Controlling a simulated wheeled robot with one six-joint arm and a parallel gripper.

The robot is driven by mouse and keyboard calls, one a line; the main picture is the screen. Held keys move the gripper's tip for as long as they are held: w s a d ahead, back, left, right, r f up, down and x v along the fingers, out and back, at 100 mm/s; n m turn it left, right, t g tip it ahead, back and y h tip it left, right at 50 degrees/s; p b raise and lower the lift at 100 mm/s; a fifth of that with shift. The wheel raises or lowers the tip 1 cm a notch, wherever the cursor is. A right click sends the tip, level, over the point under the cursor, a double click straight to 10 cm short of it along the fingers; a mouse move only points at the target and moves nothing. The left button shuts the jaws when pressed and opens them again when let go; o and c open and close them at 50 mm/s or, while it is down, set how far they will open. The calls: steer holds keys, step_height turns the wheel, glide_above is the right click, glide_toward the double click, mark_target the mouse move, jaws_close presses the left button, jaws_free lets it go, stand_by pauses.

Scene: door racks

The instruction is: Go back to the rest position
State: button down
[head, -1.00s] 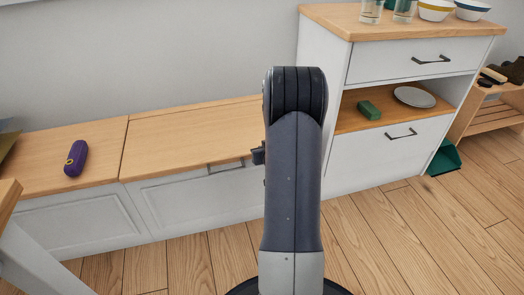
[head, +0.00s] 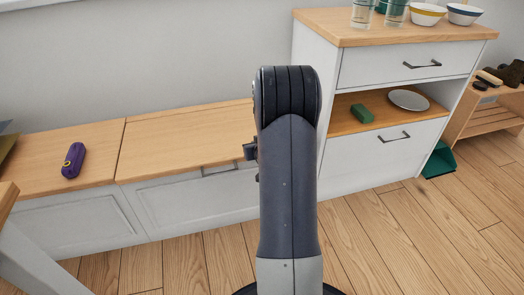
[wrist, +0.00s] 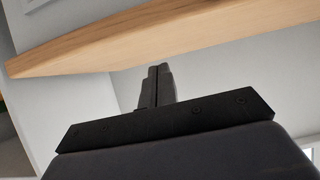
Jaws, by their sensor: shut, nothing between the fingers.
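My gripper (wrist: 157,84) shows in the wrist view with its two dark fingers together, shut and empty. Beyond it in that view is the underside edge of a wooden board (wrist: 120,50) against white surfaces. In the head view my arm stands upright in the middle and hides most of the gripper; only a small dark part sticks out at its left side.
A low bench (head: 180,137) with white fronts runs along the wall, with a purple case (head: 73,160) on it. At the right a white cabinet (head: 360,165) holds a green block (head: 362,113) and a plate (head: 408,100). Wooden floor (head: 420,240) lies open at the right.

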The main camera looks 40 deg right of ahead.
steer(key=s+a+f+p, duration=0.1)
steer(key=s+a+f, duration=0.2)
steer(key=s, duration=0.5)
steer(key=shift+s+a, duration=0.2)
steer(key=shift+f, duration=0.1)
steer(key=w+d+b, duration=0.2)
steer(key=w+d, duration=0.1)
steer(key=w, duration=0.5)
steer(key=shift+w+d+f+b, duration=0.3)
steer(key=shift+f, duration=0.1)
steer(key=shift+s+a, duration=0.1)
steer(key=shift+a, duration=0.05)
